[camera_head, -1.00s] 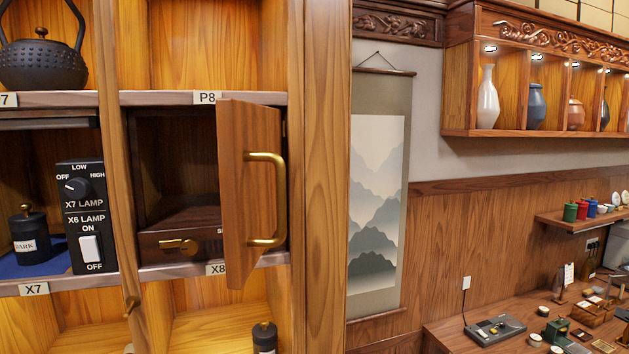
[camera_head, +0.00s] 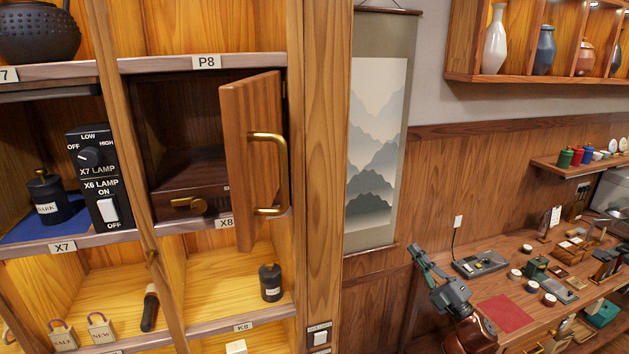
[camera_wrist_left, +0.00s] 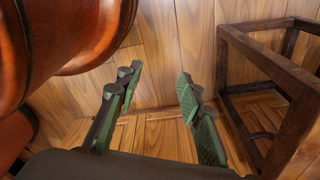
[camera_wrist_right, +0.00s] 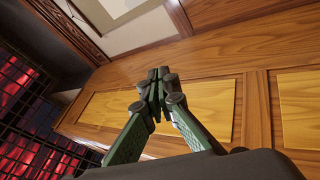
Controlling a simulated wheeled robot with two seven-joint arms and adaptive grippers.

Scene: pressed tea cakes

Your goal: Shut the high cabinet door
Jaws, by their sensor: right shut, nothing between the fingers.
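The high cabinet door (camera_head: 240,170) is a wooden panel with a brass bar handle (camera_head: 279,175). In the head view it stands open, swung outward from the right side of the dark compartment (camera_head: 185,125) between the P8 and X8 labels. My right gripper (camera_head: 417,254) is to the right of the door and lower, well apart from it. In the right wrist view its green fingers (camera_wrist_right: 158,78) are closed together and empty. My left gripper (camera_wrist_left: 155,98) shows only in the left wrist view, open and empty above a wooden floor.
A small drawer with a brass latch (camera_head: 189,203) sits inside the compartment. A wooden post (camera_head: 325,130) stands right of the door. A hanging scroll (camera_head: 376,150) is on the wall behind. A counter (camera_head: 470,246) with several small items is at right. A dark wooden frame (camera_wrist_left: 262,60) stands near my left gripper.

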